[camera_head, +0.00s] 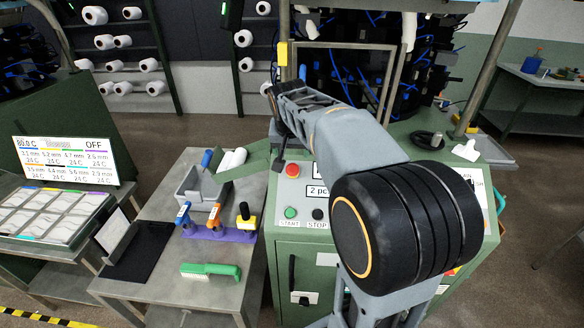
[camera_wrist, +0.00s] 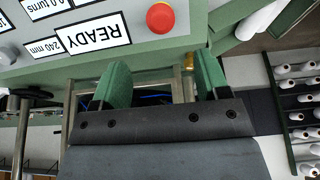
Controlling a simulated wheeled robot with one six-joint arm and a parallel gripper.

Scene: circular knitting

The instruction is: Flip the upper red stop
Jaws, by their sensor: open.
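A round red mushroom button (camera_head: 293,170) sits on the green machine's front panel, left of my arm. It also shows in the wrist view as a red button (camera_wrist: 160,17) at the top. I cannot tell whether it is the task's upper red stop, and no other red stop is clear. My gripper (camera_wrist: 162,82) is open and empty, its two green fingers wide apart. In the wrist view the red button lies above the gap between the fingers, apart from them. In the head view my arm hides the middle of the machine, and the fingers cannot be made out.
The machine's upright metal frame (camera_head: 337,46) stands behind my arm, with a yellow block (camera_head: 282,53) on its left post. Dark machinery with blue tubes is behind. A grey side table (camera_head: 160,262) with tools stands left. A READY label (camera_wrist: 93,36) is on the panel.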

